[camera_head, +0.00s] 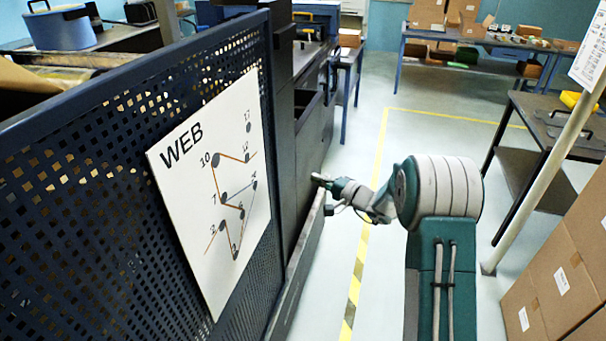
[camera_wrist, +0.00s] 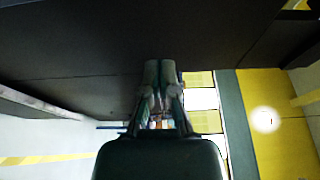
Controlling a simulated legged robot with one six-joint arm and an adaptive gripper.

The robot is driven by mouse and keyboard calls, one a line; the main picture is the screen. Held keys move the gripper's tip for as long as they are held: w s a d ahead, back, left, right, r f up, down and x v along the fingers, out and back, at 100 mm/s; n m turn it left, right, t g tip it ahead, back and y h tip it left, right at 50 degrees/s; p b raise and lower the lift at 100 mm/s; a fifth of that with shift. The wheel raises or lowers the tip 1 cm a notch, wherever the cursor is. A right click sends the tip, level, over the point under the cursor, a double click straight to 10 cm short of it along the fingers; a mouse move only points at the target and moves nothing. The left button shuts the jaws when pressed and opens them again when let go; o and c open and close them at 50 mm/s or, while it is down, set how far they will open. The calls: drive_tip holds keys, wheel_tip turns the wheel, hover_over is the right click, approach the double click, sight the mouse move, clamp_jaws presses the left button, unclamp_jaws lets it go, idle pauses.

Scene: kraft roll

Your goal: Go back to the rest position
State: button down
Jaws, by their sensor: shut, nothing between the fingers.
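My gripper (camera_head: 322,180) is at the end of my green and white arm in the head view, close to the dark side of the machine (camera_head: 312,130). In the wrist view my gripper (camera_wrist: 162,95) points ahead, its two fingers close together with nothing between them. A dark panel fills the upper part of that view in front of the fingertips. I cannot tell whether the fingertips touch it.
A blue perforated guard (camera_head: 100,190) with a white WEB diagram board (camera_head: 215,190) stands at left. Cardboard boxes (camera_head: 560,270) and a pale post (camera_head: 540,150) stand at right. A dark table (camera_head: 545,125) is behind them.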

drive_tip(key=s+a+r+n+g+h, duration=0.1)
drive_tip(key=s+a+r+n+g, duration=0.15)
drive_tip(key=s, duration=0.45)
drive_tip(key=s+a+r+n+g+h, duration=0.1)
drive_tip(key=s+a+r+n+g, duration=0.1)
drive_tip(key=s+r+g, duration=0.3)
drive_tip(key=s+a+r+n+g+h, duration=0.1)
drive_tip(key=s+a+r+n, duration=0.15)
drive_tip(key=s, duration=0.55)
drive_tip(key=s+d+h, duration=0.3)
drive_tip(key=s, duration=0.4)
drive_tip(key=s+d+r+n+t+h, duration=0.1)
drive_tip(key=s+d+h, duration=0.3)
drive_tip(key=s, duration=0.3)
drive_tip(key=s+d+r+t+h, duration=0.1)
drive_tip(key=s+d+h, duration=0.2)
drive_tip(key=s, duration=0.4)
drive_tip(key=shift+d+r+h, duration=0.15)
drive_tip(key=shift+d+h, duration=0.15)
drive_tip(key=shift+d, duration=0.1)
drive_tip(key=shift+s+a+n, duration=0.1)
drive_tip(key=shift+n, duration=0.2)
